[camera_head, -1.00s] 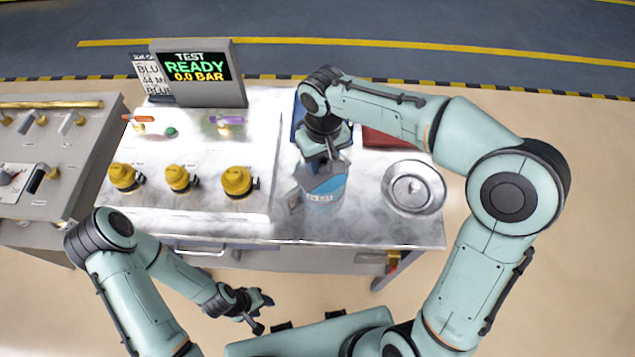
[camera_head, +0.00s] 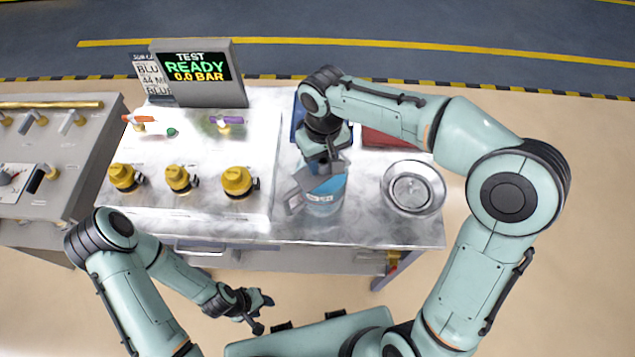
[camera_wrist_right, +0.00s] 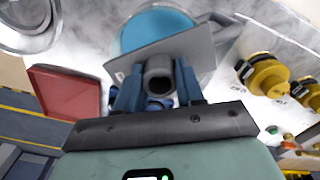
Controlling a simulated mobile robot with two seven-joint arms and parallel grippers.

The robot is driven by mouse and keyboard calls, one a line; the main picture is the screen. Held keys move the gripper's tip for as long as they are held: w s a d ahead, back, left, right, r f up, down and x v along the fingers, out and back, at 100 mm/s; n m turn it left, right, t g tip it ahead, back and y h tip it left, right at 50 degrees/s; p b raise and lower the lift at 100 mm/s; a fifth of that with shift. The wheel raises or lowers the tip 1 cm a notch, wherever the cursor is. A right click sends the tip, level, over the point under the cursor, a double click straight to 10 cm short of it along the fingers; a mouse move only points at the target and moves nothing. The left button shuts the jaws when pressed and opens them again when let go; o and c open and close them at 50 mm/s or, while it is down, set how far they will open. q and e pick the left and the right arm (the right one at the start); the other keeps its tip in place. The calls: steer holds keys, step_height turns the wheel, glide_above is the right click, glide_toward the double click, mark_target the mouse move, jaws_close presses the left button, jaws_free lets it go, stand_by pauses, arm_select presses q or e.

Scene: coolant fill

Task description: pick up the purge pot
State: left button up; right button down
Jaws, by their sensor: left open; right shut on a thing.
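I cannot tell whether the pot's base touches the bench. My left gripper (camera_head: 258,307) is open and empty, low in front of the bench.
A round metal dish (camera_head: 413,188) stands right of the pot. A red tray (camera_head: 385,139) and a partly hidden blue one (camera_head: 298,118) lie behind. Several yellow-capped fittings (camera_head: 237,181) and a READY display (camera_head: 197,73) are to the left.

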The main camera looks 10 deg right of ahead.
steer(key=shift+r, duration=0.25)
stand_by(0.6)
